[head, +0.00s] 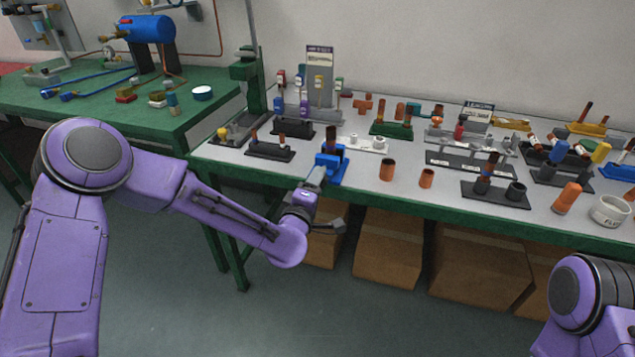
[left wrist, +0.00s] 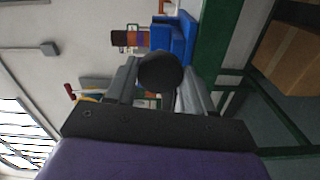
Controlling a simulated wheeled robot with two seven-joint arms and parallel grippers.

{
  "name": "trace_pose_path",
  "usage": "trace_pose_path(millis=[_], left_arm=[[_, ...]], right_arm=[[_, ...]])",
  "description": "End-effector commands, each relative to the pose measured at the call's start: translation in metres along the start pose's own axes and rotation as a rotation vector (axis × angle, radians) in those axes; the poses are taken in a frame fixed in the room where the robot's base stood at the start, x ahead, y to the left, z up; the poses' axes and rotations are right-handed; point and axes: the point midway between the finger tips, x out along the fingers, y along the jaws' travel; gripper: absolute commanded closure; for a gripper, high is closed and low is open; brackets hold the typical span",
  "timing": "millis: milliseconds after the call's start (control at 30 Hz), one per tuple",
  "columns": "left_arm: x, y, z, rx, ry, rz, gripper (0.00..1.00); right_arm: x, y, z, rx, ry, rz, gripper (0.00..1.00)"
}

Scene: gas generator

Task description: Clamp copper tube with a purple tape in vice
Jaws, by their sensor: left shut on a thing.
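The blue vice (head: 330,166) stands at the front edge of the grey-topped bench. It also shows in the left wrist view (left wrist: 181,36). The copper tube (head: 331,134) stands upright at the vice; in the left wrist view the tube (left wrist: 119,39) shows orange-brown with a darker purplish band. I cannot tell how tightly the vice jaws touch it. My left gripper (head: 319,180) is in front of the vice, shut on the vice's dark round handle (left wrist: 161,72), which shows between the fingers. The fingertips are partly hidden. My right gripper is out of view.
Several tube stands and loose copper tubes fill the bench, with two short tubes (head: 387,170) right of the vice. A black rack (head: 270,151) stands to the left. Cardboard boxes (head: 388,248) are under the bench. A green bench (head: 200,105) stands at the left.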

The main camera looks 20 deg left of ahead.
Motion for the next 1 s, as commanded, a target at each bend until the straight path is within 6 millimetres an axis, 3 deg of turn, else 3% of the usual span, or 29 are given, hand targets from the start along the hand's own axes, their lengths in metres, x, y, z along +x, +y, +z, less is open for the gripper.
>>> trace_pose_path(millis=[133,533,767,1000], left_arm=[[0.0005,0.0011,-0.0010,0.102,0.003,0.002,0.78],[0.0006,0.0009,-0.0012,0.105,0.003,0.002,0.78],[0.0007,0.0019,-0.0007,0.332,0.002,0.002,0.78],[0.0008,0.0009,-0.0013,0.348,0.004,0.002,0.78]], right_arm=[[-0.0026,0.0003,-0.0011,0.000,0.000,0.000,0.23],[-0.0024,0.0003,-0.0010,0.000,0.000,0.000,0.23],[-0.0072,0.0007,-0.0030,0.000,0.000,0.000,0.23],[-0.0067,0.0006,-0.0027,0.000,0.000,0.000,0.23]])
